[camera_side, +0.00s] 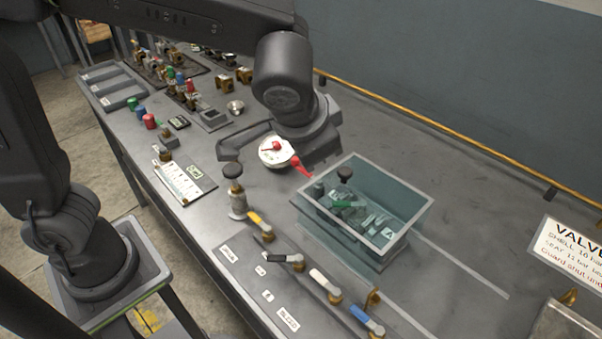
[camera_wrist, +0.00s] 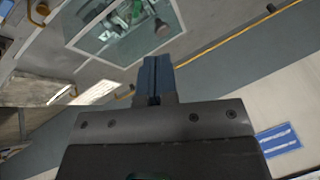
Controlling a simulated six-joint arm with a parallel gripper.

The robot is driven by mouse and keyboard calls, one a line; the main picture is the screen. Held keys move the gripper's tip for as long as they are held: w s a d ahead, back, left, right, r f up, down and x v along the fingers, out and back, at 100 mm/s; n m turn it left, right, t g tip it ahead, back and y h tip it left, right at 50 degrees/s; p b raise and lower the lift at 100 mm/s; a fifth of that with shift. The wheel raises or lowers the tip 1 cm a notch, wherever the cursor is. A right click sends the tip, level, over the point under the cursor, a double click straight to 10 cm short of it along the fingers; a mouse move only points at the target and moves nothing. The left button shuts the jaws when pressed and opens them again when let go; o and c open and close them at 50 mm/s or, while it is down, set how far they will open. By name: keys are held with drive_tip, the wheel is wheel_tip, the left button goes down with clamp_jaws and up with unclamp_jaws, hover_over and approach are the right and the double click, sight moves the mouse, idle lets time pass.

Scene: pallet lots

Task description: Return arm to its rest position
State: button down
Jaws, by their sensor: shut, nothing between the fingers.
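My gripper (camera_wrist: 155,66) shows in the wrist view with its two blue fingers together and nothing between them. In the side view my arm reaches in from the top left, and its dark wrist hangs over the middle of the bench (camera_side: 470,240). The fingers cannot be made out clearly there.
Valves with yellow (camera_side: 260,222), black, white and blue (camera_side: 366,320) levers line the front edge. A black-knobbed valve (camera_side: 237,200) stands near the dish. Grey trays (camera_side: 118,93) and coloured parts fill the far left. A yellow rail (camera_side: 450,132) runs along the back.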

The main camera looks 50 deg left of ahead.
drive_tip(key=s+a+n+h, duration=0.2)
drive_tip(key=s+a+n, duration=0.1)
drive_tip(key=s+a, duration=1)
drive_tip(key=shift+a+r, duration=0.35)
drive_tip(key=shift+a, duration=0.45)
